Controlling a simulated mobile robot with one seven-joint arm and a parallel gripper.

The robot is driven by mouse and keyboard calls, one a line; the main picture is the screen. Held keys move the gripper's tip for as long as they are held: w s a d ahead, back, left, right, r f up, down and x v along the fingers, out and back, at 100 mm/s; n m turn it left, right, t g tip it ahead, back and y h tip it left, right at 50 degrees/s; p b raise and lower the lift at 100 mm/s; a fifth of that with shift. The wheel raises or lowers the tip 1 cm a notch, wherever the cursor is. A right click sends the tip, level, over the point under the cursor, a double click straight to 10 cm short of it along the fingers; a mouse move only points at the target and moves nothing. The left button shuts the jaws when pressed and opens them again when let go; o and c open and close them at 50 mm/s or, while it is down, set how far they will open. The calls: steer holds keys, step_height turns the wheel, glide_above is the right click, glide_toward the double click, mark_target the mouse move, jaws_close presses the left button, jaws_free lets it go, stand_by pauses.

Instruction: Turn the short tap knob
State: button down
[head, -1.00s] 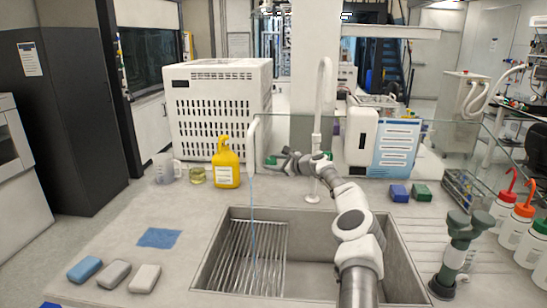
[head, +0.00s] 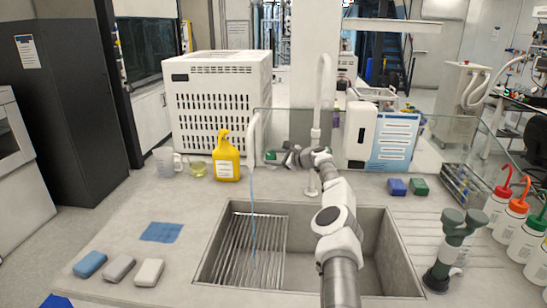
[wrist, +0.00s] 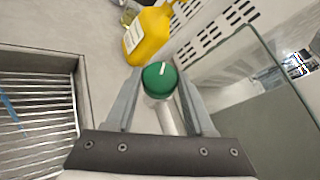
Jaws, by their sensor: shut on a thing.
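The short tap knob is a round green knob (wrist: 160,78) with a white mark on its face, between my gripper's two fingers in the wrist view. My gripper (wrist: 158,88) is shut on it. In the head view, my gripper (head: 284,157) is at the green knob (head: 270,155), just right of the short white tap (head: 253,132). A thin blue water stream (head: 253,205) falls from this tap into the sink (head: 375,225). The fingers partly hide the knob's sides.
A tall white tap (head: 323,95) stands just right of my gripper. A glass panel (head: 440,140) runs behind. A yellow bottle (head: 227,160) stands to the left, near a large white slotted box (head: 220,105). The counter's left front holds sponges and a blue cloth (head: 161,232).

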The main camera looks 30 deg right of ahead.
mark_target(273, 156)
steer(key=shift+c, duration=1.3)
jaws_free()
steer(key=shift+s+d+r, duration=0.25)
steer(key=shift+s+r, duration=0.05)
steer(key=shift+s, duration=0.3)
steer(key=shift+b+v, duration=0.45)
steer(key=shift+v, duration=0.4)
steer(key=v, duration=1.4)
steer(key=shift+s+b, duration=0.15)
steer(key=shift+b, duration=0.25)
steer(key=shift+a, duration=0.1)
